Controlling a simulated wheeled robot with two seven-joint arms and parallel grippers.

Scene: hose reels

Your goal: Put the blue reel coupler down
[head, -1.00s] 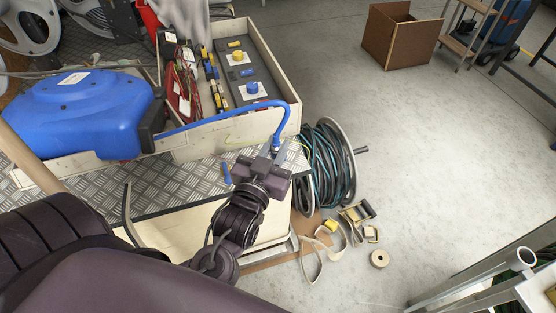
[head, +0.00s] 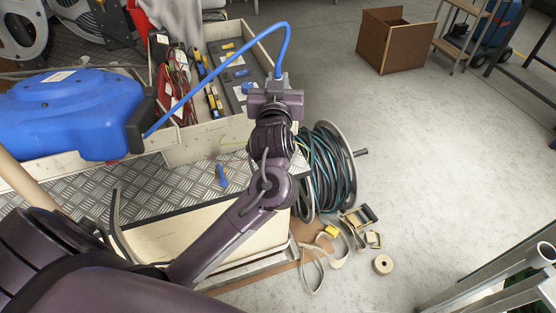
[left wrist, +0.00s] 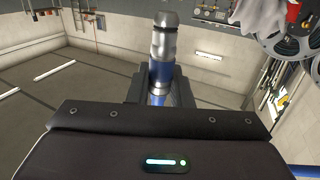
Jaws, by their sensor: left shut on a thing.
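The blue hose reel (head: 70,110) stands on the checker-plate bench top at the left. Its blue hose (head: 205,95) runs up from the reel, arches over the wooden box and comes down into my left gripper (head: 278,82). In the left wrist view, the coupler (left wrist: 163,42) is a silvery metal cylinder standing upright between the fingers (left wrist: 160,82), with blue below it. My left gripper is shut on it, held over the right part of the wooden box. The coupler is mostly hidden by the gripper in the head view. My right gripper is not in view.
The wooden box (head: 190,148) holds cables, tools and a grey panel (head: 232,80) with blue and yellow fittings. A blue-handled tool (head: 221,176) lies on the checker plate (head: 180,183). A dark hose coil (head: 325,170) stands right of the bench. Straps lie on the floor.

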